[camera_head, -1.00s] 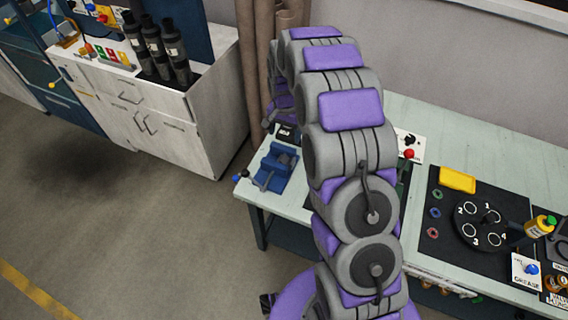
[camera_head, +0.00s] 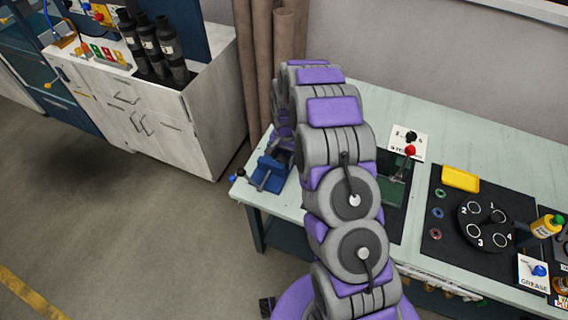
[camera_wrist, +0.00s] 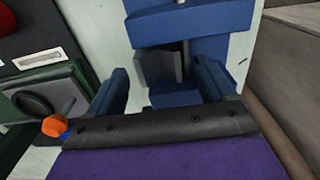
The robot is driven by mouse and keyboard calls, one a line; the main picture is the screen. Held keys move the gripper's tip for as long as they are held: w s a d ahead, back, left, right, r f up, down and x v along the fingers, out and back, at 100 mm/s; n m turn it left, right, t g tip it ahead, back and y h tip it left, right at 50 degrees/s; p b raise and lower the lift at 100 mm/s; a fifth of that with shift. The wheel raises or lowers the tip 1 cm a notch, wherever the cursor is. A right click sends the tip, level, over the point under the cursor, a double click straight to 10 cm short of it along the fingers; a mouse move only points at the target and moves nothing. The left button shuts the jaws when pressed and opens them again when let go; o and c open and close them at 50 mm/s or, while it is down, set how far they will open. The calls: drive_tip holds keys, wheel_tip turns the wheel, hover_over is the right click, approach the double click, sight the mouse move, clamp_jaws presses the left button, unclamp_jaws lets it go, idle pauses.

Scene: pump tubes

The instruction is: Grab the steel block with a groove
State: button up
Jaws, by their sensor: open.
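A grey block (camera_wrist: 154,68), probably the steel block, shows in the wrist view beside a dark rod at the blue vise (camera_wrist: 192,28). I cannot make out its groove. My gripper (camera_wrist: 160,67) is open, with its two blue fingers apart. The grey block appears between the fingertips in the picture, and I see no clear contact. In the head view the vise (camera_head: 268,172) sits on the left end of the table, partly covered by my arm. My gripper and the block are hidden there.
The pale green table (camera_head: 420,240) carries a red-knobbed control panel (camera_head: 408,143), a yellow tray (camera_head: 460,179) and a numbered black disc (camera_head: 485,224). In the wrist view a green-framed device (camera_wrist: 48,103) and an orange knob (camera_wrist: 54,125) lie left of my gripper.

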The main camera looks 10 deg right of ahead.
drive_tip(key=shift+d+f, duration=0.2)
drive_tip(key=shift+f, duration=0.4)
drive_tip(key=shift+d+f, duration=0.2)
drive_tip(key=shift+f, duration=0.35)
drive_tip(key=shift+a, duration=0.45)
drive_tip(key=shift+c, duration=0.4)
drive_tip(key=shift+a, duration=0.25)
drive_tip(key=c, duration=0.3)
drive_tip(key=shift+d, duration=0.4)
drive_tip(key=c, duration=1)
drive_tip(key=shift+a+r, duration=0.1)
drive_tip(key=shift+c, duration=0.4)
